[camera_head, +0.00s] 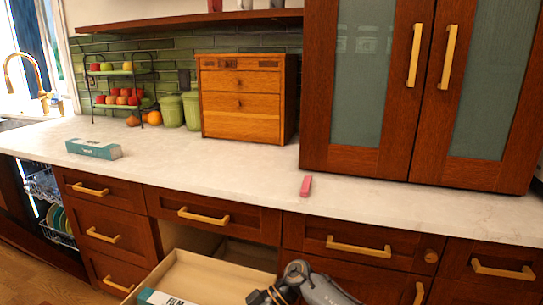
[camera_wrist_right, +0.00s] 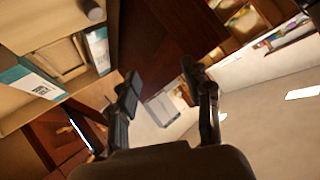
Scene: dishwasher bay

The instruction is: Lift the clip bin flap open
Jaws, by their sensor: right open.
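My right gripper (camera_head: 266,297) is at the bottom of the head view, over the right side of an open drawer (camera_head: 180,268). In the right wrist view its two fingers (camera_wrist_right: 160,78) are spread apart with nothing held between them. In that view a small tan box-like compartment (camera_wrist_right: 52,62) lies in the drawer, between two teal-and-white boxes; I cannot tell whether it is the clip bin. No flap can be made out clearly. A pink-red clip-like piece (camera_head: 306,186) lies on the counter. My left gripper is not in view.
A teal film box (camera_head: 160,297) lies in the open drawer. The white counter (camera_head: 230,175) carries another teal box (camera_head: 94,149), a wooden drawer chest (camera_head: 240,100), green canisters and a fruit rack. The counter's middle is mostly clear. Closed drawers with brass handles flank the open one.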

